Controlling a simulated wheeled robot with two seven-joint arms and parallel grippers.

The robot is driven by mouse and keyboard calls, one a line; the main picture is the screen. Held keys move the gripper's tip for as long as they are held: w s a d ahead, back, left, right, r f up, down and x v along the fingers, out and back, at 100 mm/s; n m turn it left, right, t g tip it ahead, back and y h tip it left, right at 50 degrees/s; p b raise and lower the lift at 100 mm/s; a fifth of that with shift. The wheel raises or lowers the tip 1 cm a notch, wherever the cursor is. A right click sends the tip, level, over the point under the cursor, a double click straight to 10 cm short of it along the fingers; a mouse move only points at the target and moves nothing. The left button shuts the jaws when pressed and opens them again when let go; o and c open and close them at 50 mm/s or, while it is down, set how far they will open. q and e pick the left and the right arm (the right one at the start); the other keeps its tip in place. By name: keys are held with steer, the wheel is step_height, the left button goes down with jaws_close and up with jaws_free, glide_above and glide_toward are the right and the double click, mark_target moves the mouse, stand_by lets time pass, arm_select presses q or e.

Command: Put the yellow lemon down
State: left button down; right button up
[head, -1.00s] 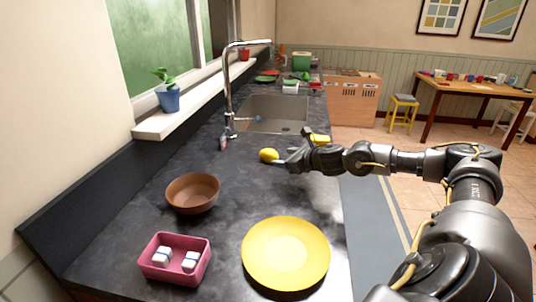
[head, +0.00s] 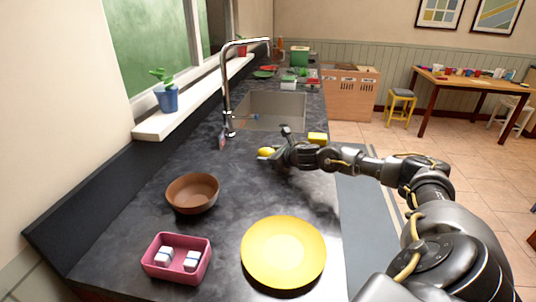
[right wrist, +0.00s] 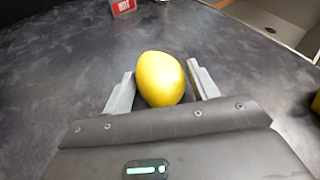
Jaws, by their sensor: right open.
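The yellow lemon (head: 265,152) is on the dark countertop just in front of the sink. My right gripper (head: 278,149) is at the lemon's right side, with its jaws open. In the right wrist view the lemon (right wrist: 160,79) sits between the two spread fingers of the gripper (right wrist: 162,88), with a small gap visible beside the right finger. It appears to rest on the counter; its underside is hidden. My left gripper is not in view.
A brown bowl (head: 193,192), a pink tray (head: 148,266) with white items and a yellow plate (head: 283,252) stand nearer. A yellow object (head: 317,138) lies right of the gripper. The sink (head: 291,109) and faucet (head: 227,92) are behind. The counter's middle is clear.

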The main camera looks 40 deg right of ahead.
mark_target(270, 150)
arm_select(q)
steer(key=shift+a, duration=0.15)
arm_select(e)
steer(key=shift+c, duration=0.5)
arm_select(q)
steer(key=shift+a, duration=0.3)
arm_select(e)
steer(key=c, duration=0.8)
